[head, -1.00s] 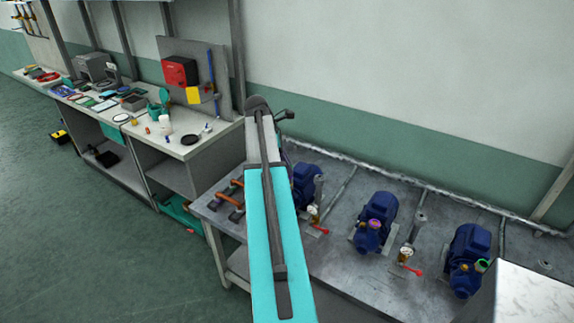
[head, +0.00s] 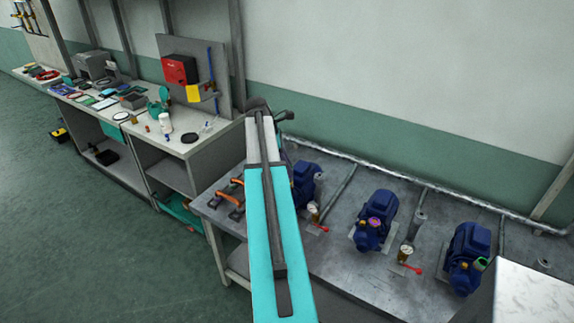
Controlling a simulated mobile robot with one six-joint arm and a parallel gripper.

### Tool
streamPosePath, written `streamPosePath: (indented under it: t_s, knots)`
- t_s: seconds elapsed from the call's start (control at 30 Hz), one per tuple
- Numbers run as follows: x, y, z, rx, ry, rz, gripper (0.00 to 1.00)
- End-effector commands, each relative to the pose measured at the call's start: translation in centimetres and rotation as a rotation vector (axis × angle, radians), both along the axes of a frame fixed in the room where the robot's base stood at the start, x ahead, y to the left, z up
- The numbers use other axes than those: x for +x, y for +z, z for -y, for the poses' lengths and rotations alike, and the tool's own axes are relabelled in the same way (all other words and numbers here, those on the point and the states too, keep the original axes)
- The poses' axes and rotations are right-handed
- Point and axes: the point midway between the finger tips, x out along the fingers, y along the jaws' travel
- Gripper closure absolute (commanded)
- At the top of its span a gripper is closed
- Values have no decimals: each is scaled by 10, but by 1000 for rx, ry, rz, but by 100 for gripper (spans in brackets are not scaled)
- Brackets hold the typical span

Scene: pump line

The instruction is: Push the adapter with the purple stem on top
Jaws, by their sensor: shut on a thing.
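A purple ring-like part (head: 376,222) shows on top of the front of the middle blue pump (head: 374,217). It is too small to tell whether it is the adapter's purple stem or part of the pump. My arm rises through the middle of the head view, and its dark wrist end bends right near the top. My gripper is not visible; the arm blocks the view behind it. Whatever is in the jaws cannot be seen.
The metal bench (head: 335,250) also carries a left blue pump (head: 306,183), partly behind my arm, and a right one (head: 468,258) with a green ring (head: 481,264). Red-handled valves (head: 411,267) stand between pumps. A cluttered workbench (head: 190,150) is at left.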

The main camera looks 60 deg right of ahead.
Motion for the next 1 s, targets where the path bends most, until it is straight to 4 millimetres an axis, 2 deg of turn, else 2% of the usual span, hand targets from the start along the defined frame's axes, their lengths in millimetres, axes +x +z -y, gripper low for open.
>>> streamPosePath:
  t_s: [0.77,0.8,0.9,1.0]
  knots:
    - [0,-3,0,-1,-1,-1,97]
    - [0,-3,0,-1,-1,-1,70]
    - [0,-3,0,-1,-1,-1,53]
    - [0,-3,0,-1,-1,-1,52]
